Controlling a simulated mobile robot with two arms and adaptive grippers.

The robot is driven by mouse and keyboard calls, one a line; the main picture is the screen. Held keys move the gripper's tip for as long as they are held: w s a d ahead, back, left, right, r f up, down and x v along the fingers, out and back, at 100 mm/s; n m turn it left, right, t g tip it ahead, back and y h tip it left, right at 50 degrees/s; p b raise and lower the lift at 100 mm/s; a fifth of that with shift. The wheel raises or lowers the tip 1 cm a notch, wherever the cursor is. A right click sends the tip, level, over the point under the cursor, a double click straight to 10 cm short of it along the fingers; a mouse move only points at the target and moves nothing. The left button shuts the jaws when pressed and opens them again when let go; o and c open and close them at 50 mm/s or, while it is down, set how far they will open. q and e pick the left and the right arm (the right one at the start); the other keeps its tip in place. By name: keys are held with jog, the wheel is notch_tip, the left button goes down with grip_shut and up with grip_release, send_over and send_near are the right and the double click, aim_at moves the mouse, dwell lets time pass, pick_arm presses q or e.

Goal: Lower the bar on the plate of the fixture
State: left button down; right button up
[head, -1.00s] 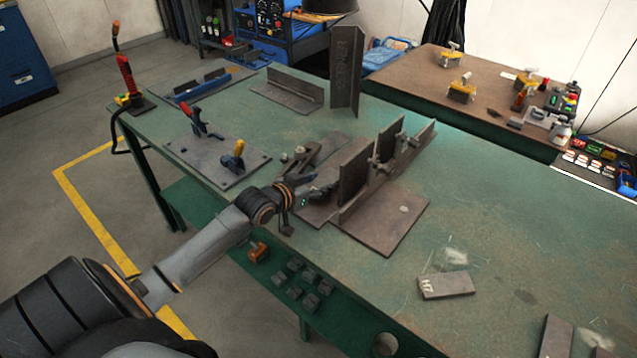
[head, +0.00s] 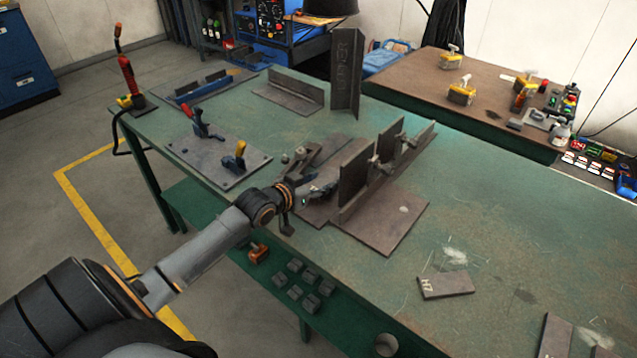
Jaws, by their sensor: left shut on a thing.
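The fixture's flat brown plate (head: 393,232) lies on the green table, with upright dark plates (head: 354,180) and a long upright rail (head: 415,148) on it. Small clamp screws (head: 377,166) show along the rail. A grey metal bar (head: 325,158) slants up over the left part of the fixture, beside the nearest upright plate. My left gripper (head: 318,190) is at the fixture's near left side, just below this bar. It is shut on a small part of the clamp there; the part is mostly hidden by the fingers. My right gripper is not in view.
A plate with red-handled (head: 203,125) and yellow-handled (head: 237,158) toggle clamps lies to the left. Angle pieces (head: 288,93) and a tall angle (head: 346,75) stand behind. A flat steel piece (head: 446,285) lies at the right front. The table's right side is mostly clear.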

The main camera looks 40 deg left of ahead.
pick_arm(q)
jog(key=shift+s+d+f, duration=0.1)
jog(key=shift+s+f, duration=0.05)
jog(key=shift+f, duration=0.3)
jog(key=shift+s+d+f, duration=0.1)
jog(key=shift+f, duration=0.3)
jog(key=c, duration=0.6)
grip_release()
jog(key=shift+f, duration=0.2)
jog(key=shift+s, duration=0.1)
jog(key=shift+s+r+g, duration=0.15)
jog(key=shift+s+g, duration=0.15)
jog(key=shift+s, duration=0.2)
jog(key=v, duration=0.3)
jog(key=r+v, duration=0.1)
jog(key=v, duration=0.7)
jog(key=shift+w+a+r, duration=0.2)
jog(key=shift+w+r, duration=0.05)
jog(key=shift+r, duration=0.1)
